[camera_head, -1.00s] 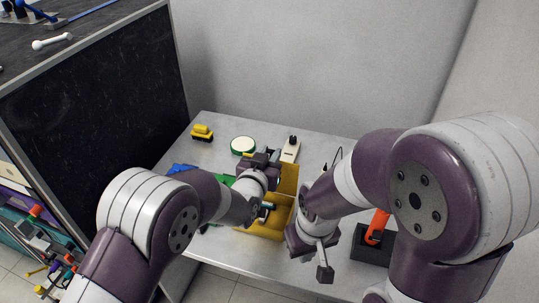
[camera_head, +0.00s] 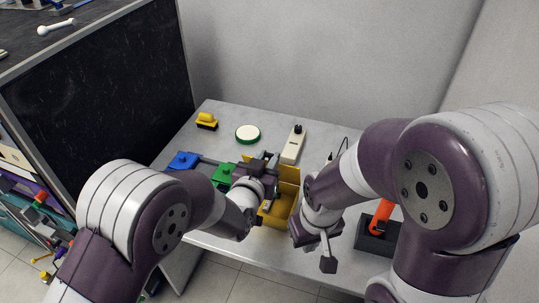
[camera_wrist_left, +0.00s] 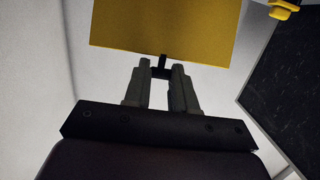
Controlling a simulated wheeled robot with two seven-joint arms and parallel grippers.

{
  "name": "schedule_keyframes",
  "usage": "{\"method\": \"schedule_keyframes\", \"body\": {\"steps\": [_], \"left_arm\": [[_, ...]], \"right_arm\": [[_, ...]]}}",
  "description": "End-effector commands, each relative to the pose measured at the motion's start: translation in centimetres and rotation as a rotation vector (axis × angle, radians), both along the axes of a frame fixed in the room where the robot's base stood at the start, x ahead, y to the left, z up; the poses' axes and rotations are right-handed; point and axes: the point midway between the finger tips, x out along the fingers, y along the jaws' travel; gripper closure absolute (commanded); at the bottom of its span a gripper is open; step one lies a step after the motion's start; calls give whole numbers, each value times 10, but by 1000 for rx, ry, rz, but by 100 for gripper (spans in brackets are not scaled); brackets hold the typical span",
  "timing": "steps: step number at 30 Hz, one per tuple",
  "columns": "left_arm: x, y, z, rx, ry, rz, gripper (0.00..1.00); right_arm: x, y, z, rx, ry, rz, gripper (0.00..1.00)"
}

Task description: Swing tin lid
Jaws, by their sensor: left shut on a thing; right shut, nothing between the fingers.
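The yellow tin (camera_head: 282,214) stands on the grey table with its inside partly showing. A yellow panel, which looks like its lid (camera_wrist_left: 168,30), fills the top of the left wrist view. My left gripper (camera_wrist_left: 160,72) is shut on a small black tab at that panel's edge. In the head view my left gripper (camera_head: 268,163) is at the tin's left side, and its wrist hides part of the tin. The lid's exact angle cannot be told. My right gripper (camera_head: 328,263) is shut and empty, pointing down in front and to the right of the tin.
Blue (camera_head: 182,160) and green (camera_head: 224,174) blocks are left of the tin. Behind are a yellow-black object (camera_head: 207,121), a round green-rimmed lid (camera_head: 248,134) and a white device (camera_head: 293,144). A black holder with an orange tool (camera_head: 381,216) is right.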

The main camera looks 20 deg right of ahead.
Motion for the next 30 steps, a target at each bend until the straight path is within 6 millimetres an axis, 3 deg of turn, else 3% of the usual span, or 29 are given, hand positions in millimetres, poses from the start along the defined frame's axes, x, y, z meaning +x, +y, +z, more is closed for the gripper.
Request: {"method": "schedule_keyframes", "body": {"steps": [7, 18, 30], "left_arm": [[-16, 10, -9, 3, 4, -1, 94], [-18, 12, -10, 4, 5, -1, 94], [-41, 27, -32, 6, 7, -1, 94]], "right_arm": [[0, 0, -6, 0, 0, 0, 100], [0, 0, -6, 0, 0, 0, 100], [0, 0, -23, 0, 0, 0, 100]]}}
